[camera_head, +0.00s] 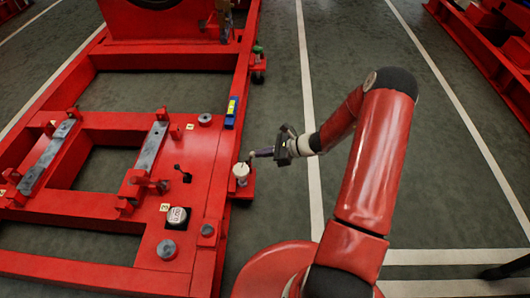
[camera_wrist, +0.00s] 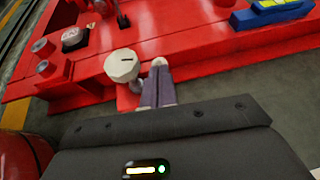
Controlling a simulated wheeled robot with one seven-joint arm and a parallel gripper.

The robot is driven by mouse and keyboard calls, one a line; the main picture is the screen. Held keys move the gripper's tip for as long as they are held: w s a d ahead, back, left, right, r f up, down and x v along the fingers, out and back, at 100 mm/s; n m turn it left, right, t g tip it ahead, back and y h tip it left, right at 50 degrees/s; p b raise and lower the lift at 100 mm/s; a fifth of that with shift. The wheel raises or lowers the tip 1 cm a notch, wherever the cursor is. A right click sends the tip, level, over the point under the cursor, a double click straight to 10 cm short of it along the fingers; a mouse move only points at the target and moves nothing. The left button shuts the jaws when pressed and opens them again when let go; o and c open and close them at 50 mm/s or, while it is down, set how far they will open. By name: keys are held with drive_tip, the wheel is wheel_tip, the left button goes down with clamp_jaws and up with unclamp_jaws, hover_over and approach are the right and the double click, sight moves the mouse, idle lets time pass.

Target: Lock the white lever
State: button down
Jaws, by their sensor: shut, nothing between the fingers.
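A white round cap with a dark slot mark on top, which I take to be the white lever (camera_head: 241,171), sits on a small red bracket at the right edge of the red frame. It shows in the wrist view (camera_wrist: 122,66), left of my fingers. My gripper (camera_head: 252,155) is shut and empty, its fingers together and pointing left towards the frame. The fingertips also show in the wrist view (camera_wrist: 160,66), close beside the white cap. I cannot tell whether they touch it. The lower side of the cap is hidden.
The red pumpset frame (camera_head: 205,160) fills the left. A blue and yellow block (camera_head: 231,112) lies on its edge, and a green-topped part (camera_head: 258,52) stands farther back. A black lever (camera_head: 183,174) and round gauge (camera_head: 177,217) are on the frame.

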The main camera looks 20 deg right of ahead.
sight(251, 154)
drive_tip(key=shift+r, duration=0.1)
drive_tip(key=shift+a+r+h+p, duration=0.15)
drive_tip(key=shift+a+h+p, duration=0.05)
drive_tip(key=shift+h+p, duration=0.1)
drive_tip(key=shift+w+a, duration=0.1)
drive_tip(key=shift+w+a+r+g+h+p, duration=0.15)
drive_tip(key=shift+a+r+g+h+p, duration=0.2)
drive_tip(key=shift+a+h+p, duration=0.25)
drive_tip(key=shift+w+a+r+g+h+p, duration=0.15)
drive_tip(key=shift+a+r+g+h+p, duration=0.1)
drive_tip(key=shift+a+r+h+p, duration=0.35)
drive_tip(key=shift+w+a+g+h+p, duration=0.2)
drive_tip(key=shift+a+h+p, duration=0.15)
drive_tip(key=shift+h+p, duration=0.25)
drive_tip(key=shift+w+a+g+h+p, duration=0.1)
drive_tip(key=shift+a+g+h+p, duration=0.1)
drive_tip(key=shift+a+h+p, duration=0.3)
drive_tip(key=shift+d+f, duration=0.3)
drive_tip(key=shift+d, duration=0.05)
drive_tip(key=shift+r, duration=0.15)
drive_tip(key=shift+r+p, duration=0.3)
drive_tip(key=shift+r, duration=0.4)
